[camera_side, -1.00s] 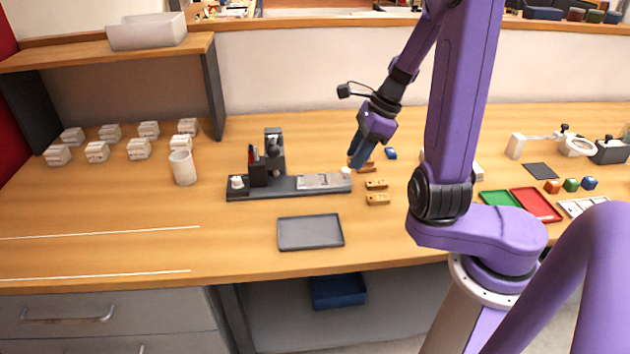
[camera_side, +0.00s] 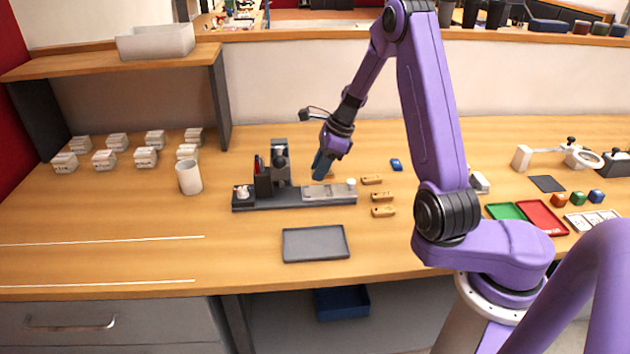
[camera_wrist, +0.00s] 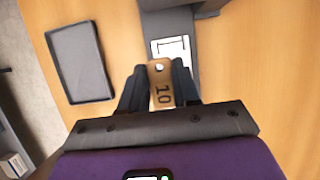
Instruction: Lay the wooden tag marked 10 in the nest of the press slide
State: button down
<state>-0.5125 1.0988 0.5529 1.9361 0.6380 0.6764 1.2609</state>
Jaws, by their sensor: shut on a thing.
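My gripper (camera_side: 320,168) is shut on the wooden tag marked 10. The tag (camera_wrist: 161,86) shows in the wrist view between the two dark fingers, with its hole at the far end and its number facing the camera. In the side view the gripper hangs over the back of the press slide, and the tag is mostly hidden by the fingers. The press slide's light plate (camera_side: 325,192) lies at the right part of the dark press base (camera_side: 290,203). The plate also shows in the wrist view (camera_wrist: 172,46), just beyond the tag. The nest is not clearly visible.
Several other wooden tags (camera_side: 382,197) lie right of the press. An empty grey tray (camera_side: 315,244) lies in front of it. A white cup (camera_side: 189,177) stands further left.

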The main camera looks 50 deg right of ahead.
aim_at(309, 192)
jog(key=shift+w+d+f, duration=0.15)
jog(key=shift+w+f, duration=0.75)
jog(key=shift+f, duration=1.8)
jog(key=shift+f, duration=0.25)
jog(key=c, duration=0.8)
grip_release()
jog(key=shift+d+r, duration=0.1)
jog(key=shift+r, duration=0.35)
jog(key=v, duration=1.1)
jog(key=shift+r, duration=0.25)
